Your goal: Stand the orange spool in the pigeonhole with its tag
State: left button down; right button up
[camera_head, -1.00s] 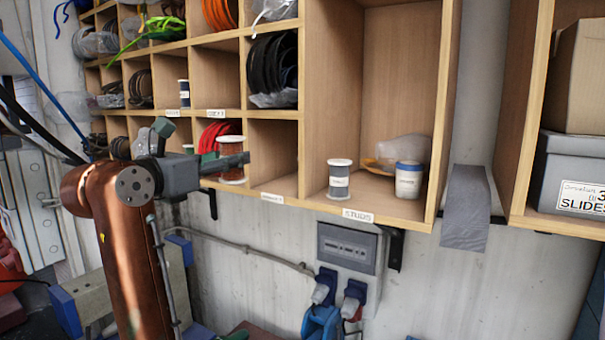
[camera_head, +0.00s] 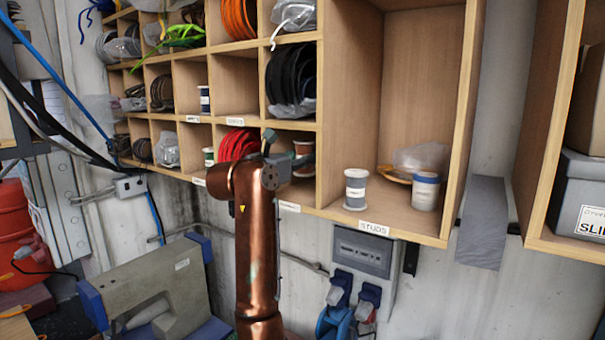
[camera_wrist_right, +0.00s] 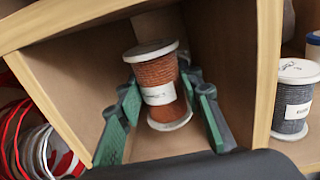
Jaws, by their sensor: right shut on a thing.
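The orange spool (camera_wrist_right: 158,85), copper-orange with pale end flanges and a white label, is inside a lower pigeonhole (camera_wrist_right: 75,75), leaning somewhat in the right wrist view. My right gripper (camera_wrist_right: 165,112) has its green-padded fingers on both sides of the spool and is shut on it. In the head view the spool (camera_head: 303,150) is partly hidden behind my right gripper (camera_head: 300,163). The pigeonhole's tag (camera_head: 289,207) is a small white strip on its lower front edge; its text is unreadable here. Whether the spool's base touches the floor I cannot tell. My left gripper is not in view.
Red coils (camera_head: 238,146) fill the cell to the left. To the right, past a divider, a grey spool (camera_head: 356,189) and a white-and-blue tub (camera_head: 425,191) stand in the large STUDS compartment. Black coils (camera_head: 290,80) hang in the cell above.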

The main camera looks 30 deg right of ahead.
aim_at(300, 173)
jog(key=shift+a+f, duration=0.15)
jog(key=shift+f, duration=0.6)
jog(key=shift+a+f, duration=0.15)
jog(key=shift+f, duration=0.05)
notch_tip(300, 173, down, 3)
jog(key=shift+f+p, duration=0.1)
jog(key=shift+p, duration=0.35)
jog(key=shift+w+d+f+p, duration=0.15)
jog(key=shift+d+f+p, duration=0.15)
jog(key=shift+f+p, duration=0.05)
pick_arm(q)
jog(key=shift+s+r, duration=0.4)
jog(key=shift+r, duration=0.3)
pick_arm(e)
jog(key=shift+a, duration=0.1)
jog(key=shift+f, duration=0.15)
jog(key=o, duration=1.2)
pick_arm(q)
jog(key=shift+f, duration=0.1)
